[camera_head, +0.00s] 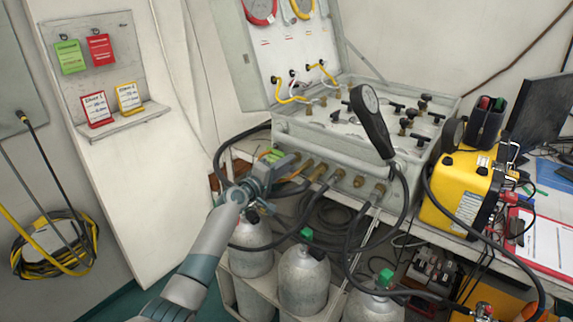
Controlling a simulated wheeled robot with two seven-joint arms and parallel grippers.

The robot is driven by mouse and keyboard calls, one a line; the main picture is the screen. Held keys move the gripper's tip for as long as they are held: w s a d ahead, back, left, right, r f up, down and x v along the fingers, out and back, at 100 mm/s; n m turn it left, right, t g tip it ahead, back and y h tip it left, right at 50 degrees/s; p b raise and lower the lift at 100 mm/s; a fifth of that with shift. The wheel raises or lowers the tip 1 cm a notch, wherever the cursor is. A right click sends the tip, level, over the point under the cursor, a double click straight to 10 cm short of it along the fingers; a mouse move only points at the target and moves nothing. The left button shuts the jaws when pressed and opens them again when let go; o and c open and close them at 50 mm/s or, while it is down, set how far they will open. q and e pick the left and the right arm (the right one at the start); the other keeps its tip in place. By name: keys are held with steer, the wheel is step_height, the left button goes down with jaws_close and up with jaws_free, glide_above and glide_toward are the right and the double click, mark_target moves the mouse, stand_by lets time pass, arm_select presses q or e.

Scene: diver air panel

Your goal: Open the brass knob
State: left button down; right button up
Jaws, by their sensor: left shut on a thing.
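The grey air panel case (330,148) stands open on the bench, with a row of brass fittings along its front face. My left gripper (284,167) is at the left end of this row, shut on a brass knob that its fingers mostly hide. Another brass fitting (319,171) shows just right of the fingers, clear of them. How far the held knob is turned cannot be seen. My right gripper is not in view.
A black gauge (370,120) on a hose stands up before the panel. Grey cylinders (303,280) with green caps stand below. Black hoses hang around my left wrist. A yellow case (462,190) sits at the right, near a red clipboard (545,240).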

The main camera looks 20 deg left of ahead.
arm_select(q)
steer(key=shift+f, duration=0.1)
steer(key=c, duration=1.9)
jaws_free()
steer(key=shift+o, duration=0.2)
steer(key=shift+s+a, duration=0.1)
steer(key=shift+s, duration=0.05)
steer(key=v, duration=1.7)
